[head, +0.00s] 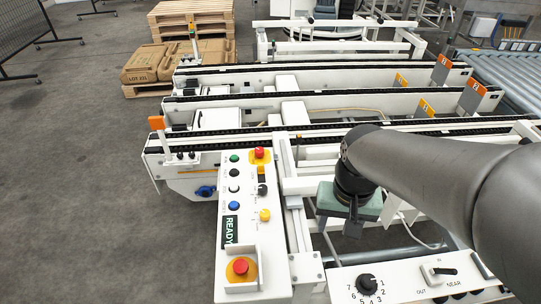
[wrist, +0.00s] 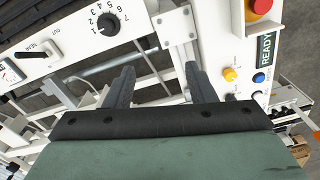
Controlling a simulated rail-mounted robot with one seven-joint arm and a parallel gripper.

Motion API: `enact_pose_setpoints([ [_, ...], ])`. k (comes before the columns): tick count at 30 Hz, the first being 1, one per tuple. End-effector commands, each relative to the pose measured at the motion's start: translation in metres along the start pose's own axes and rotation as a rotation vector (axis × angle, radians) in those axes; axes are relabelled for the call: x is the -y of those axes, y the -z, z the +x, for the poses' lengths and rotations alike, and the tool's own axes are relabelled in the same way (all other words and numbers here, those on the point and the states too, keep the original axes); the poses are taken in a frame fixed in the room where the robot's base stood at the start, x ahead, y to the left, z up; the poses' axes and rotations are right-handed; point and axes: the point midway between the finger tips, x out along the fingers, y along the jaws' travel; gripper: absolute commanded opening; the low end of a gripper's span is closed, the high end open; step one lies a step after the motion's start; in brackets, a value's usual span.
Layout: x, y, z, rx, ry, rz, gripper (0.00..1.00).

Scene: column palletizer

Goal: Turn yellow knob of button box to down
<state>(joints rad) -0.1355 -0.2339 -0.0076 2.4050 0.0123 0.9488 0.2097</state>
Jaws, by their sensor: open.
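The white button box (head: 238,190) stands left of my gripper in the head view and at the upper right in the wrist view (wrist: 222,50). Its small yellow knob (head: 265,215) sits on the right side of the panel, beside the READY label. The knob also shows in the wrist view (wrist: 230,74), to the right of the fingers; its pointing direction is too small to tell. My gripper (wrist: 158,69) is open and empty, with its two dark fingers apart. In the head view it hangs right of the box, apart from the knob, its fingers partly hidden.
A red emergency button (head: 240,267) sits at the box's near end, inside a white guard. A blue button (head: 233,206) and black knob (head: 262,190) are near the yellow knob. A second panel with a numbered dial (head: 366,284) lies at front right. Conveyor rails (head: 320,100) run behind.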

Motion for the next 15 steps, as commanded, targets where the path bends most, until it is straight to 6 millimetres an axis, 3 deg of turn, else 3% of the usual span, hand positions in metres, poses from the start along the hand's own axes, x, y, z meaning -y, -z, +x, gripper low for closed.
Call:
enact_pose_setpoints([
  [1,0.022,0.025,-0.004,0.009,-0.002,0.040,0.50],
  [3,0.053,0.056,-0.006,0.014,-0.005,0.124,0.50],
  [6,0.099,0.091,-0.004,0.017,-0.011,0.238,0.50],
  [10,0.148,0.119,0.003,0.017,-0.017,0.354,0.50],
  [15,0.176,0.131,0.011,0.016,-0.021,0.425,0.50],
])
